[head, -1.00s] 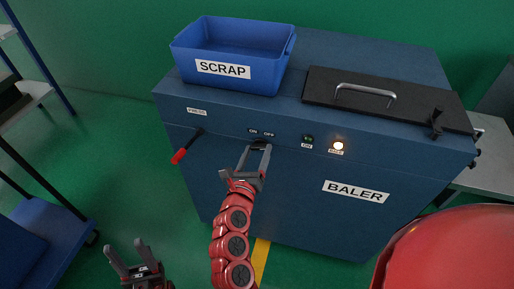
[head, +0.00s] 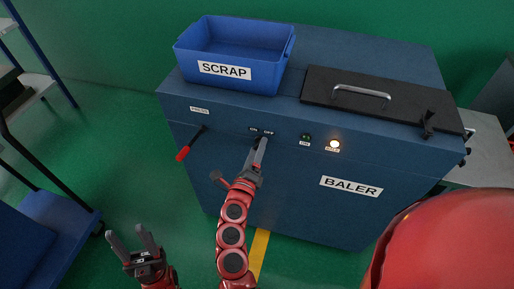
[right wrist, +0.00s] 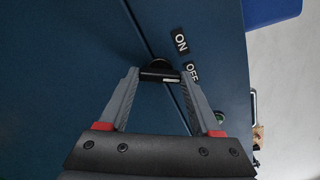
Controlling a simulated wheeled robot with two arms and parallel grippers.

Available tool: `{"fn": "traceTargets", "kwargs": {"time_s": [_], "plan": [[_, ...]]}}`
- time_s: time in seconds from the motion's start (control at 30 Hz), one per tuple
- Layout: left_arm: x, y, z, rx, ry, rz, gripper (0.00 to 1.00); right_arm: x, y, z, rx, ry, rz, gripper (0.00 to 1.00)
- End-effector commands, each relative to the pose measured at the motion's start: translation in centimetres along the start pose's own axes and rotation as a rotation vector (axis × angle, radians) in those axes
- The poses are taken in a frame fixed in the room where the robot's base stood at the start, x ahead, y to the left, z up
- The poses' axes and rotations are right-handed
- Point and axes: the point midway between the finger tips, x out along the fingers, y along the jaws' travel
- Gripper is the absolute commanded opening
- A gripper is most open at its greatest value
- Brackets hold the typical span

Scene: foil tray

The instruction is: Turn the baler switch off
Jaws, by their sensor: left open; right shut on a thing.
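The blue baler (head: 270,190) has a dark rotary switch (right wrist: 158,66) on its front, with a white mark on it. The ON label (right wrist: 180,41) and OFF label (right wrist: 192,72) sit beside it. My right gripper (right wrist: 160,76) is shut on the switch knob, one finger on each side. In the head view my right gripper (head: 262,142) hides the knob just below the OFF label (head: 268,133). The knob's exact setting is hard to tell. My left gripper (head: 129,236) is open and empty, low at the left, away from the baler.
A red-handled lever (head: 184,152) sticks out at the left. A blue SCRAP bin (head: 225,72) and a black lid (head: 375,98) are on top.

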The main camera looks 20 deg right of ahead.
Motion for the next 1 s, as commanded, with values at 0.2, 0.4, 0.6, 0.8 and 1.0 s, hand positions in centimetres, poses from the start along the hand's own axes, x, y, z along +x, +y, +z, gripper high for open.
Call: {"fn": "traceTargets", "kwargs": {"time_s": [0.2,0.4,0.6,0.8,1.0], "plan": [[0.13,-0.01,-0.02,0.0,0.0,0.0,0.52,0.02,-0.01,0.04,-0.018,-0.001,0.0,0.09],[0.12,-0.01,-0.03,0.0,0.0,0.0,0.52,0.01,0.0,0.03,-0.019,-0.001,0.0,0.09],[0.12,-0.01,-0.02,0.0,0.0,0.0,0.52,0.01,0.01,0.02,-0.019,-0.001,0.0,0.83],[0.12,-0.01,-0.02,0.0,0.0,0.0,0.52,0.0,0.01,0.01,-0.018,-0.001,0.0,0.95],[0.08,0.0,-0.01,0.0,0.0,0.0,0.52,-0.21,0.06,0.03,-0.017,-0.001,0.001,0.95]]}}
